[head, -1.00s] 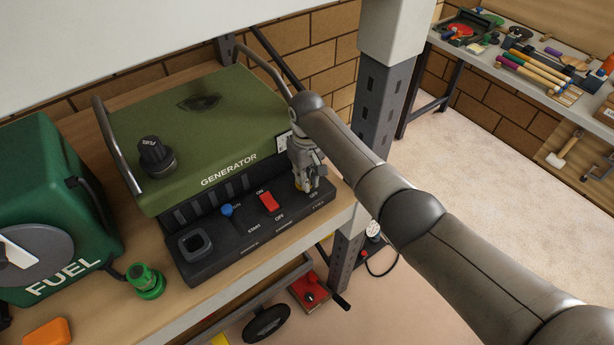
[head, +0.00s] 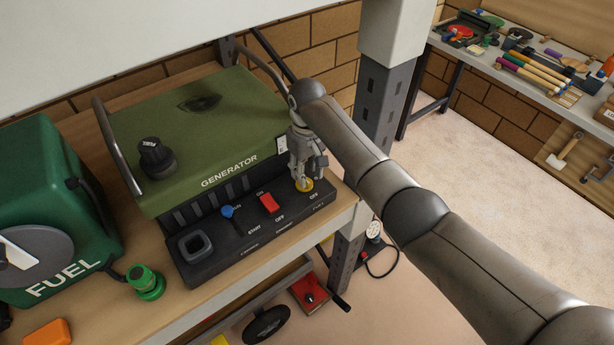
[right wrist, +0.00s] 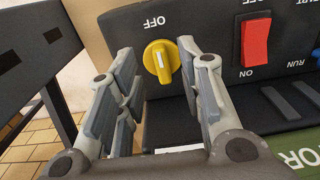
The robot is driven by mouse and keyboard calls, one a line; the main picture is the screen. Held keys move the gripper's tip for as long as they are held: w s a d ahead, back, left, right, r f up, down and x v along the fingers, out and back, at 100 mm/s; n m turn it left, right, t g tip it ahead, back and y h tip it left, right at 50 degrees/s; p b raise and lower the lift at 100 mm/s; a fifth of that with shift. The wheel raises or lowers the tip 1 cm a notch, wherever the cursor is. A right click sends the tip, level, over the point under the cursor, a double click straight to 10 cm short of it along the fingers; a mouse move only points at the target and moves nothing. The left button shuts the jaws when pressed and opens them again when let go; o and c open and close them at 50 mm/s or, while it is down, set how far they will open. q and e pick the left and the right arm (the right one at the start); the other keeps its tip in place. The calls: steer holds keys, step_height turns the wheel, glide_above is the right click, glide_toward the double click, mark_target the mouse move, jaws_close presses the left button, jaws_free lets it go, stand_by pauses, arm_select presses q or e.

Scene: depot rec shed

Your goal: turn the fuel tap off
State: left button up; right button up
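The fuel tap is a small round yellow knob (head: 303,185) at the right end of the generator's black front panel (head: 225,248). I cannot tell which end of the mark points. My right gripper (head: 303,174) is just above the knob; in the right wrist view its fingers (right wrist: 160,58) are spread apart on either side of it, open and empty. My left gripper is not in view.
A green fuel can (head: 60,190) and a green fitting (head: 146,282) are left. A shelf post (head: 385,100) stands close right of my arm.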

step_height(320, 180, up, 9)
steer(key=shift+f, duration=0.1)
stand_by(0.5)
